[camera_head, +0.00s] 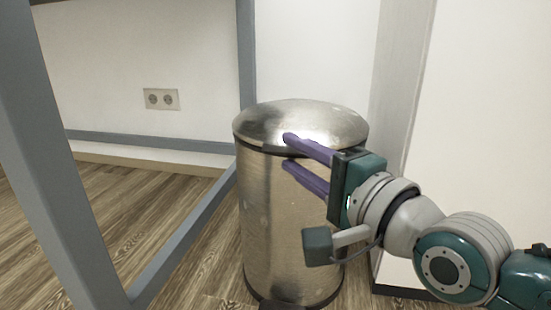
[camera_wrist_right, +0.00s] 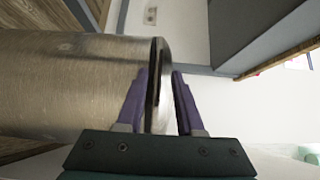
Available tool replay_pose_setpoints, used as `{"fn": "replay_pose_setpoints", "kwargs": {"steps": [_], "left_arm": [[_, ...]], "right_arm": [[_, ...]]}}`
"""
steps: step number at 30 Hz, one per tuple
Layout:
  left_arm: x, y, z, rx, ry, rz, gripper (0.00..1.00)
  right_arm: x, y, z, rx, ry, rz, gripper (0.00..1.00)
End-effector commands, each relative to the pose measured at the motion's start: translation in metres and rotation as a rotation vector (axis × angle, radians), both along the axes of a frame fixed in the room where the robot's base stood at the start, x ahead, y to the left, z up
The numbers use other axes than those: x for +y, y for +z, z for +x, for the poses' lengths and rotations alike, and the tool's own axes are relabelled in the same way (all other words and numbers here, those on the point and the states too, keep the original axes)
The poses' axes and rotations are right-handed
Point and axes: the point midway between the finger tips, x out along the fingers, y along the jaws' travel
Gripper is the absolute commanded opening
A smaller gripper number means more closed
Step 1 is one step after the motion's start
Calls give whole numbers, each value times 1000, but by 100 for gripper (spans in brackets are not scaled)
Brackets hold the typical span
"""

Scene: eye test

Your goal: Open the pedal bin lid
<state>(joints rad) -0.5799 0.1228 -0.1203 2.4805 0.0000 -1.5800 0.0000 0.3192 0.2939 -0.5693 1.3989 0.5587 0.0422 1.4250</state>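The pedal bin (camera_head: 265,220) is a brushed-metal cylinder standing on the floor, with a shallow domed lid (camera_head: 300,115). The lid lies flat on the body, closed. My right gripper (camera_head: 287,150) has purple fingers, spread apart at the lid's front right edge. One finger is over the lid and the other is below it, beside the body. In the right wrist view the bin body (camera_wrist_right: 75,85) fills the left, and the lid's rim (camera_wrist_right: 163,90) lies between the fingers of my gripper (camera_wrist_right: 161,73). I cannot tell whether they touch it. My left gripper is out of view.
A grey metal frame (camera_head: 50,170) stands left of the bin, with a leg behind it. A white wall panel (camera_head: 480,100) is close on the right. A socket (camera_head: 161,99) is on the back wall. Wooden floor (camera_head: 145,210) is free at left.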

Motion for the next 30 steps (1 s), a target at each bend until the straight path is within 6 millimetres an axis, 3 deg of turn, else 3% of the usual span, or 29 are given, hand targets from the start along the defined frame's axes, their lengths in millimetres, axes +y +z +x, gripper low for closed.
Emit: {"fn": "replay_pose_setpoints", "kwargs": {"steps": [2, 9, 30], "left_arm": [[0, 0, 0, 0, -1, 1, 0], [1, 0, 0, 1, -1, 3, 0], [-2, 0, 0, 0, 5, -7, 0]], "right_arm": [[0, 0, 0, 0, 0, 0, 27], [0, 0, 0, 0, 0, 0, 0], [0, 0, 0, 0, -1, 0, 0]]}}
